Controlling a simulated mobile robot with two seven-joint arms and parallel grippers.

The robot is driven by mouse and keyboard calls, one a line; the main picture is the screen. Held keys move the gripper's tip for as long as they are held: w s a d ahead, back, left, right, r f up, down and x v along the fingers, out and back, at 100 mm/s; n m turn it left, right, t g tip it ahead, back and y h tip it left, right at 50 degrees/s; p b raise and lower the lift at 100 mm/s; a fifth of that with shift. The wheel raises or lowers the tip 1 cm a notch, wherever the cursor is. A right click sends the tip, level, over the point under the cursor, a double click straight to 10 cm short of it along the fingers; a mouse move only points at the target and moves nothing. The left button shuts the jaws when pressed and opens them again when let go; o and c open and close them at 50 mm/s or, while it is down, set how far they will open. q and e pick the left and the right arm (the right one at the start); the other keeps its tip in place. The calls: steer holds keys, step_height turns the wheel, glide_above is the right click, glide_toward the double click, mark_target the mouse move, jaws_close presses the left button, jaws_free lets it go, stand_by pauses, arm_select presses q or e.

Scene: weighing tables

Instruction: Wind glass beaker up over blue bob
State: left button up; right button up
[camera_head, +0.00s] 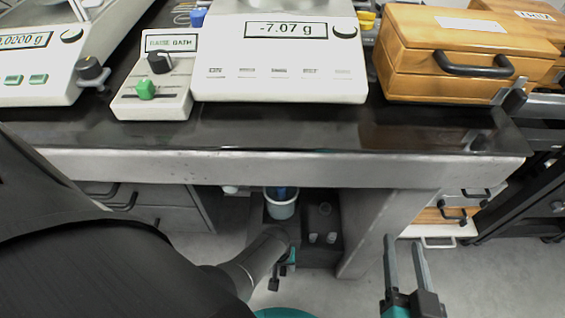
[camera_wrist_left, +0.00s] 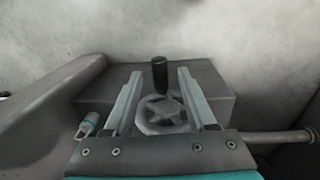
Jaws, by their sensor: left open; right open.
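A glass beaker (camera_head: 281,208) stands under the weighing table, in the knee space. The blue bob (camera_head: 281,192) shows at its mouth, its lower end inside or behind the rim; I cannot tell how deep. In the left wrist view a grey spoked handwheel (camera_wrist_left: 162,112) with an upright black crank knob (camera_wrist_left: 160,74) sits on a grey block. My left gripper (camera_wrist_left: 159,80) is open, its fingers either side of the knob with gaps showing. In the head view my left gripper (camera_head: 283,268) is below the beaker, partly hidden by its arm. My right gripper (camera_head: 404,250) is open and empty, right of the table leg.
A balance reading -7.07 g (camera_head: 285,55) stands on the tabletop (camera_head: 330,130), beside a "RAISE BATH" control box (camera_head: 152,85) and a wooden case (camera_head: 455,60). A dark block (camera_head: 322,225) sits right of the beaker. The table leg (camera_head: 385,225) separates the grippers.

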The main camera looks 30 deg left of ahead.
arm_select(q)
steer(key=shift+f+b, duration=0.5)
steer(key=shift+f, duration=0.15)
arm_select(e)
steer(key=shift+s+a+r+m+t+y, duration=0.15)
steer(key=shift+s+a+r+t, duration=0.15)
steer(key=shift+t, duration=0.25)
steer(key=shift+s+a+r+m+t+y, duration=0.2)
steer(key=shift+r+t, duration=0.2)
steer(key=shift+t, duration=0.15)
arm_select(q)
steer(key=shift+c, duration=0.2)
jaws_close()
